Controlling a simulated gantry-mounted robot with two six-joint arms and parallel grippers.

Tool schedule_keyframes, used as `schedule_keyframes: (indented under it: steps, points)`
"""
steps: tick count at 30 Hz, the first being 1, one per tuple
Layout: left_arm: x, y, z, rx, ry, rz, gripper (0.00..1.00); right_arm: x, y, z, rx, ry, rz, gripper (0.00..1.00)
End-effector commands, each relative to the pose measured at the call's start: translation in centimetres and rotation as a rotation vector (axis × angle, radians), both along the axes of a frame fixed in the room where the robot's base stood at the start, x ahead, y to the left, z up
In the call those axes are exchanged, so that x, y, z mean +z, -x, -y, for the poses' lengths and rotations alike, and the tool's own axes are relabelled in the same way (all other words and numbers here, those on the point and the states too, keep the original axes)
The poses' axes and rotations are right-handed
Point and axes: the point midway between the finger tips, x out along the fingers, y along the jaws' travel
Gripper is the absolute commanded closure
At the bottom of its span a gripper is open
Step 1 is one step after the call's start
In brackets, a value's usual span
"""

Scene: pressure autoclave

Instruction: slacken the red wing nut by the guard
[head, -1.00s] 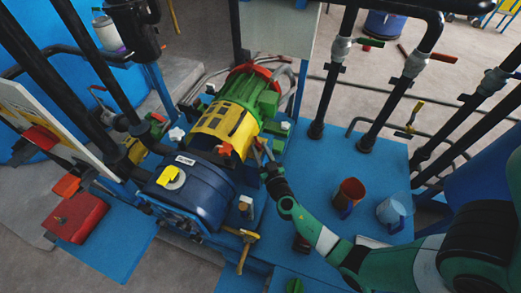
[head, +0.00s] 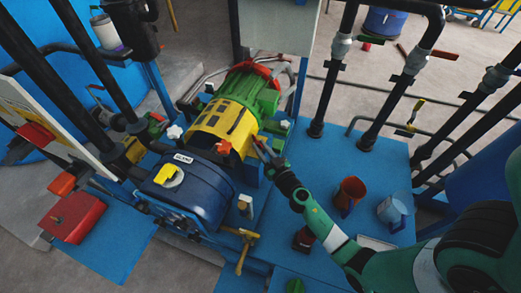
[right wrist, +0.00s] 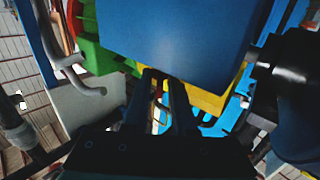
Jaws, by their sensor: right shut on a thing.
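My right gripper (head: 263,147) is at the right side of the yellow guard (head: 222,125) on the green machine. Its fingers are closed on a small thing. A reddish patch at the fingertips suggests a red wing nut, mostly hidden by the fingers. An orange-red winged knob (head: 225,147) stands apart from the gripper, on the near edge of the guard. In the right wrist view, the two dark fingers (right wrist: 162,95) reach under a blue block in front of the yellow guard (right wrist: 205,100); what they hold is not clear. My left gripper is not in view.
A blue pump housing (head: 187,190) with a yellow knob is left of the gripper. White winged knobs (head: 175,131) sit near the guard. Black pipes rise behind.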

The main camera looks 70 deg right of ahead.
Motion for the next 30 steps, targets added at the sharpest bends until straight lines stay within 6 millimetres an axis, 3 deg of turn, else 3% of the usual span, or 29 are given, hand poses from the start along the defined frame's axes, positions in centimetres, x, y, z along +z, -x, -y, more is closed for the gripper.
schedule_keyframes:
  steps: [10,15,20,30]
  points:
    - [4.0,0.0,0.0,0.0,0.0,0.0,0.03,0.5,0.6,1.1,0.298,-0.002,-0.004,1.0]
    - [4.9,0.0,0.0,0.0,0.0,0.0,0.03,0.2,0.6,1.6,0.461,0.003,-0.001,1.0]
    - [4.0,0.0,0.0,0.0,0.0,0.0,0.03,-0.3,0.6,1.9,0.612,0.005,0.003,1.0]
    - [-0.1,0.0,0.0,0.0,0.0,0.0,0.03,-0.6,0.4,2.4,0.871,0.005,0.006,1.0]
